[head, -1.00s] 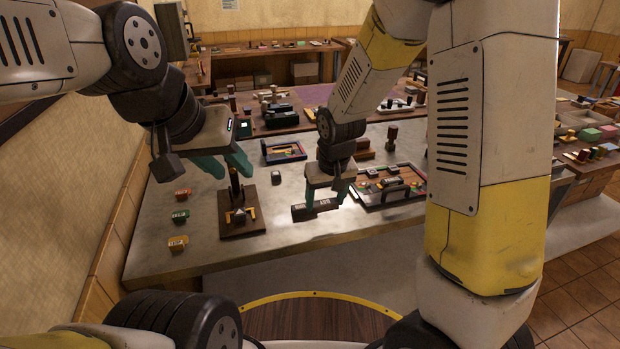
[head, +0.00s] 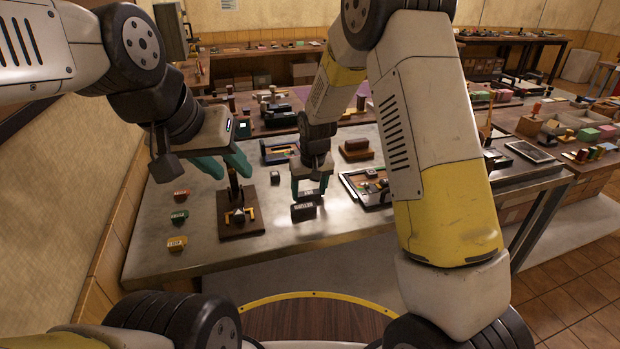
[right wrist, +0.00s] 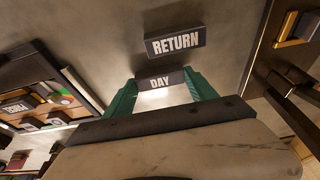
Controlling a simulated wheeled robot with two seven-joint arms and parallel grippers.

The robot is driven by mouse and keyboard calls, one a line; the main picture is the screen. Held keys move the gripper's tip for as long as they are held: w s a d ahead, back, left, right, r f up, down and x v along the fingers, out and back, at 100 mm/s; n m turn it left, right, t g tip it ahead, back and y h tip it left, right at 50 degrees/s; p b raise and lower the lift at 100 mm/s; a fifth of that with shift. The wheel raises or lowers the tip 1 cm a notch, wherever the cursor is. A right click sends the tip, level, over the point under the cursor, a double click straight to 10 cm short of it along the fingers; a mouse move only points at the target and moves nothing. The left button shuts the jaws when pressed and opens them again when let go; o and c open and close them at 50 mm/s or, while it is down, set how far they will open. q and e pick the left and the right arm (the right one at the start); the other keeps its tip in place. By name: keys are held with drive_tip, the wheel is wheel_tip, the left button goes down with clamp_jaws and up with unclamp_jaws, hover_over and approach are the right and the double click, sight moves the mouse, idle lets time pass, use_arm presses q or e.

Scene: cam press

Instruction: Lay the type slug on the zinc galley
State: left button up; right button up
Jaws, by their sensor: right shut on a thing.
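My right gripper (head: 310,192) is shut on a small dark slug lettered "DAY" (right wrist: 160,83), seen between the green fingers in the right wrist view. A larger dark slug lettered "RETURN" (right wrist: 175,41) is just beyond it, with a small gap between. In the head view the RETURN slug (head: 303,211) is on the grey metal worktop (head: 330,228), below and in front of the right fingers. My left gripper (head: 226,168) is open and empty above the worktop. I cannot tell which surface is the zinc galley; the grey worktop looks like bare metal.
A wooden board with a dark post (head: 240,222) stands left of the RETURN slug. Red, green and yellow blocks (head: 178,243) line the left side. A compartmented tray (head: 350,187) lies right of my right gripper, partly behind my arm.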

drive_tip(key=shift+f, duration=0.15)
drive_tip(key=o, duration=1.9)
drive_tip(key=shift+c, duration=0.2)
